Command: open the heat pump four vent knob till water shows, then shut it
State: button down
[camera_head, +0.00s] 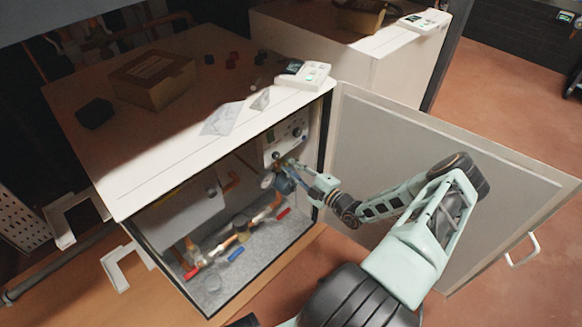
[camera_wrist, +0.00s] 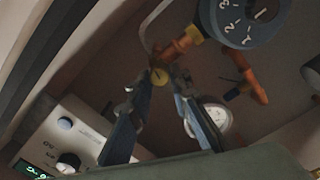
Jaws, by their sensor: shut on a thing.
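The heat pump (camera_head: 140,200) is a white cabinet with its front open and its door (camera_head: 440,180) swung out to the right. In the wrist view a small yellow vent knob (camera_wrist: 160,76) sits near a copper pipe (camera_wrist: 180,44). My gripper (camera_wrist: 159,82) has its two fingertips closed on this knob from both sides. In the head view my gripper (camera_head: 290,172) reaches into the upper right of the cabinet, below the control panel (camera_head: 286,140), and hides the knob. I see no water at the knob, though the wrist view is dim and blurred there.
A blue numbered dial (camera_wrist: 243,18) and a round white gauge (camera_wrist: 216,118) are close to my fingers. The panel with knobs and a green display (camera_wrist: 35,170) is at the lower left there. Pipes with red and blue handles (camera_head: 236,254) lie on the cabinet floor.

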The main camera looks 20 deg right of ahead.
jog(key=c, duration=1.8)
grip_release()
jog(key=v, duration=1.2)
